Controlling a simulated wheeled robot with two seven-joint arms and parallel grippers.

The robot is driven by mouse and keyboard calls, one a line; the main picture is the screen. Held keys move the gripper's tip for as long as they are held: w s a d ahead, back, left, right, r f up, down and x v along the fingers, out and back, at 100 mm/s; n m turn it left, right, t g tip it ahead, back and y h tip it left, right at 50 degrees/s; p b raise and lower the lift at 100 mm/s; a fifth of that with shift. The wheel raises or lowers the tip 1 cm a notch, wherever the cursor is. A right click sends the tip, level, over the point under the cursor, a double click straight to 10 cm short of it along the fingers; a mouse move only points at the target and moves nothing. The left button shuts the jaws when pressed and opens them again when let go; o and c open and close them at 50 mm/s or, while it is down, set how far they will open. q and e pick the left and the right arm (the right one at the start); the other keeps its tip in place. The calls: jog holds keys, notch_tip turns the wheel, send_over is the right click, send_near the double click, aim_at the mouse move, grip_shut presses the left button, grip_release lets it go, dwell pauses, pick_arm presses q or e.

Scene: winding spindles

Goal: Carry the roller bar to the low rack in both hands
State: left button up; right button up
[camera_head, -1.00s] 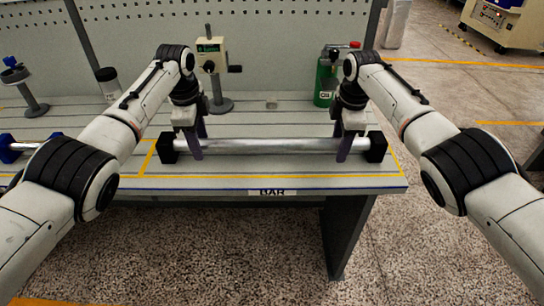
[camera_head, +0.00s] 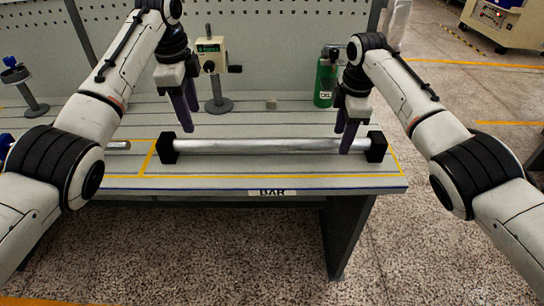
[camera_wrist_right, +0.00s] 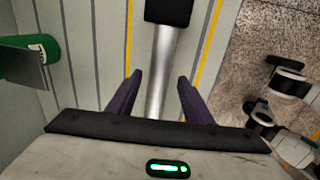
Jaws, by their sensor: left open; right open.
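The roller bar (camera_head: 255,146), a silver tube with black end blocks, lies on the workbench (camera_head: 230,184) inside a yellow outline above the label BAR. My left gripper (camera_head: 187,128) is open and empty, raised above and behind the bar's left end. My right gripper (camera_head: 344,142) is open at the bar's right end, just inside the black block. In the right wrist view the bar (camera_wrist_right: 163,60) runs between the two spread purple fingers (camera_wrist_right: 160,77), touching neither. I cannot make out the low rack in these views.
A green bottle (camera_head: 324,84) stands behind my right gripper; part of it shows in the wrist view (camera_wrist_right: 14,62). A cream device with a crank (camera_head: 211,55) stands at the back. Another bar (camera_head: 118,145) shows at the left.

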notch_tip(320, 180, up, 8)
jog(key=s, duration=0.1)
jog(key=shift+s, duration=0.15)
dwell(0.4)
